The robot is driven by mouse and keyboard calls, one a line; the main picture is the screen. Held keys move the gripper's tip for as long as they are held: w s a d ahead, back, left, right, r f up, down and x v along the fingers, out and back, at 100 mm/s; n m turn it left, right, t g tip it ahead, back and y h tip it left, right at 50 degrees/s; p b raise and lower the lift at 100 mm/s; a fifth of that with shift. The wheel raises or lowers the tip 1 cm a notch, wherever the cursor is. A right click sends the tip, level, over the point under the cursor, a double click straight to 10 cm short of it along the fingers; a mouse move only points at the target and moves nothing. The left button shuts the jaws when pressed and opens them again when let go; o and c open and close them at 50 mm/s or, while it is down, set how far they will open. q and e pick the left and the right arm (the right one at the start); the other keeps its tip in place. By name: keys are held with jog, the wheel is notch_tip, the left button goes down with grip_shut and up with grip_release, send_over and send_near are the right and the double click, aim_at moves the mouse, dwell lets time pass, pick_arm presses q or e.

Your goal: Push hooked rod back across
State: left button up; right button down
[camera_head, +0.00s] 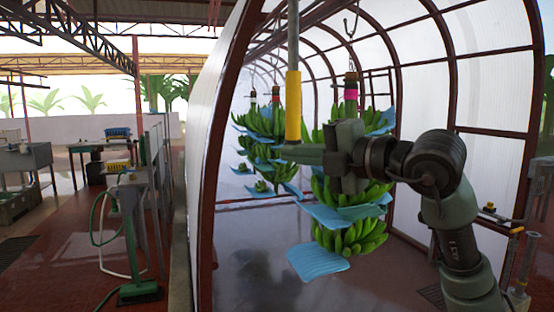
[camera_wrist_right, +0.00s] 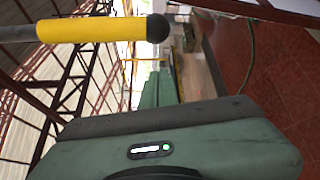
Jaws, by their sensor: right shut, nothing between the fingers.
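The hooked rod (camera_head: 293,105) hangs upright in the head view, with a grey shaft above and a yellow grip at its lower end. Its hook is out of the picture at the top. In the wrist view the rod (camera_wrist_right: 85,29) lies across the top left, its yellow part ending in a black ball. My right gripper (camera_head: 285,152) is shut and empty, its fingers pointing left at the rod's lower end. In the wrist view the shut fingers (camera_wrist_right: 160,88) pass near the ball. I cannot tell whether they touch the rod. My left gripper is not in view.
Banana bunches (camera_head: 352,238) with blue sheets hang behind my right arm, and more (camera_head: 262,150) hang farther back. A dark red arch frame (camera_head: 212,150) with translucent panels stands left of the rod. A green stand with a hose (camera_head: 138,290) is on the floor at left.

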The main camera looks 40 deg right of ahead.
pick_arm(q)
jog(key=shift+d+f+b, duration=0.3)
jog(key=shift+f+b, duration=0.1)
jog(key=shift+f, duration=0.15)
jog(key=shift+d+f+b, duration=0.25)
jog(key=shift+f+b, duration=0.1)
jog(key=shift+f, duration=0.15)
pick_arm(e)
jog(key=v, duration=0.5)
jog(key=shift+s+a, duration=0.2)
jog(key=shift+s, duration=0.1)
